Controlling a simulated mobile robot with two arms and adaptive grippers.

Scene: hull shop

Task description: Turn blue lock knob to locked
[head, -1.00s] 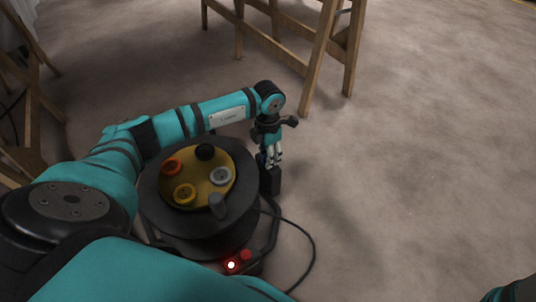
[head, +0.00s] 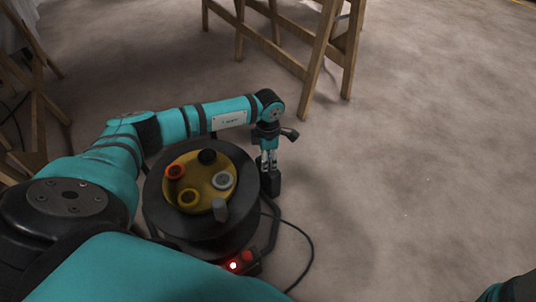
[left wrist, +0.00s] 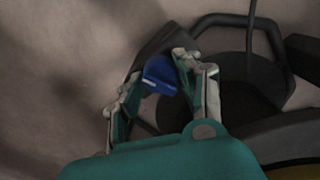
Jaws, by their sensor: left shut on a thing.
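The blue lock knob (left wrist: 160,76) shows in the left wrist view between the two fingers of my left gripper (left wrist: 158,68). The fingers are shut on it, with a finger on each side. In the head view my left gripper (head: 268,157) points down at the dark block (head: 270,184) on the right side of the cable reel (head: 205,237). The knob is hidden there by the fingers and wrist. I cannot read any lock mark on the knob. My right gripper is in neither view.
The reel has a yellow face (head: 208,171) with several coloured sockets and a grey crank handle (head: 220,210). A red light (head: 233,265) glows at its base. A black cable (head: 312,250) lies on the floor. A wooden trestle (head: 318,65) stands behind. The floor at right is clear.

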